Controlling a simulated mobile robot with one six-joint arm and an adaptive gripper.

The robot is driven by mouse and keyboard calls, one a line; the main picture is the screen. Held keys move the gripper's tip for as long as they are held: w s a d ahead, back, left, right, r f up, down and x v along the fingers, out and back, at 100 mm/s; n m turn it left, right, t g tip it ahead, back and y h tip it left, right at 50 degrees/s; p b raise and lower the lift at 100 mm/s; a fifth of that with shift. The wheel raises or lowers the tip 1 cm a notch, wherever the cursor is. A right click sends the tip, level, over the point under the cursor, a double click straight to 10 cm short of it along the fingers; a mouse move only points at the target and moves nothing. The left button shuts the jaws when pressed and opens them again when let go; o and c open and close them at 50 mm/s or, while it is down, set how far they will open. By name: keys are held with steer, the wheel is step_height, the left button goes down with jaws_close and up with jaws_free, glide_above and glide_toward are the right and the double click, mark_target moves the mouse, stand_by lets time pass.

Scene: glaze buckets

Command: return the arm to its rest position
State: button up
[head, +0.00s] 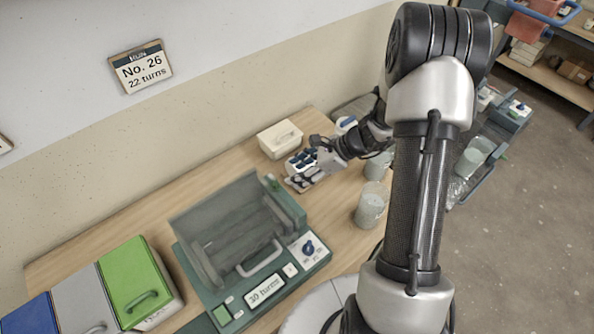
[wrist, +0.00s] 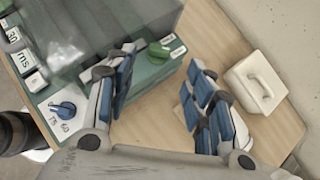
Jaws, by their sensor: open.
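My gripper (head: 302,173) hangs over the wooden table at the end of my bent arm, between the machine and the white box. In the wrist view its two blue-padded fingers (wrist: 160,92) stand wide apart, with only bare tabletop between them. Nothing is held. In the head view, part of the table behind my arm is hidden.
A green machine (head: 321,262) with a clear hood (head: 232,225) stands left of my gripper. A white handled box (head: 280,139) is behind it. Translucent buckets (head: 370,208) stand close to my arm. Lidded bins (head: 130,278) fill the left end. A wall sign (head: 141,68) reads "No. 26, 22 turns".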

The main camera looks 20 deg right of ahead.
stand_by(0.3)
steer(key=s+a+r+n+g+h+b, duration=0.1)
steer(key=s+a+r+n+b, duration=0.1)
steer(key=s+a+r+n, duration=0.35)
steer(key=s+a+r+n+g+h+b, duration=0.1)
steer(key=s+a+r+n+h, duration=0.1)
steer(key=s+r+n, duration=0.45)
steer(key=s+d+r+n+t+h+b, duration=0.2)
steer(key=s+r+n+h, duration=0.3)
steer(key=s+n, duration=0.6)
steer(key=shift+s+r+n+b, duration=0.3)
steer(key=shift+s+r+b, duration=0.45)
steer(key=shift+r, duration=0.4)
